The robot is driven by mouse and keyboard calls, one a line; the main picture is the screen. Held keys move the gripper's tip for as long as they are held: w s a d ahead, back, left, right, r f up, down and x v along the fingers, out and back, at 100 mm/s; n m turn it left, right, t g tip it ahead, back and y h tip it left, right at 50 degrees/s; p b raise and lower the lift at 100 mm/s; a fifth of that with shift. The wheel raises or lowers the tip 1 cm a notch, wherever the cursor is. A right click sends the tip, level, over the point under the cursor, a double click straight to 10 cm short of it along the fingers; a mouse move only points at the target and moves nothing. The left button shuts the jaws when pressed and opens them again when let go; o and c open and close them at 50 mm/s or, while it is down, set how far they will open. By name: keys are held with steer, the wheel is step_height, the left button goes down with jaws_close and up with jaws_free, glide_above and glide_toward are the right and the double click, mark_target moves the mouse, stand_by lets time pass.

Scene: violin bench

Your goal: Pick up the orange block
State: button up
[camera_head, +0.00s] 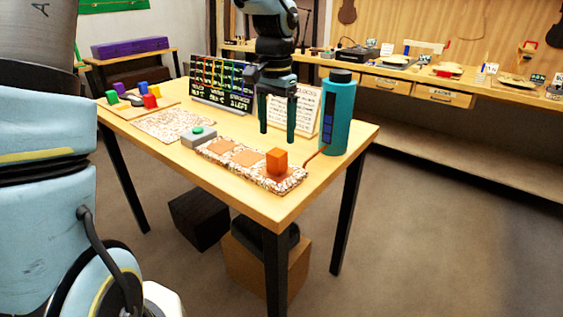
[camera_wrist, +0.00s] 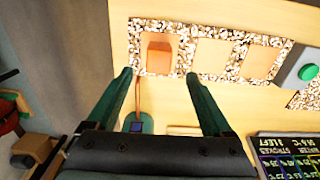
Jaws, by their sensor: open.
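The orange block (camera_head: 277,161) stands on the right end of a speckled strip (camera_head: 215,148) with orange patches, near the table's front corner. In the wrist view the block (camera_wrist: 158,55) lies ahead of the fingertips, slightly left of the middle between them. My gripper (camera_head: 277,138) is open and empty, pointing down above the table behind the block. Its two fingers also show in the wrist view (camera_wrist: 160,73), apart from the block.
A teal cylinder (camera_head: 336,115) stands close to the right of my gripper. A cream board (camera_head: 306,107) and a dark display board (camera_head: 221,84) stand behind. A grey box with a green button (camera_head: 199,136) sits at the strip's left end. A tray of coloured blocks (camera_head: 122,110) is at far left.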

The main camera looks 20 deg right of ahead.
mark_target(277, 152)
step_height(277, 152, down, 8)
steer(key=shift+s+f+p, duration=0.1)
steer(key=shift+s+p, duration=0.05)
steer(key=shift+p, duration=0.55)
jaws_close()
stand_by(0.4)
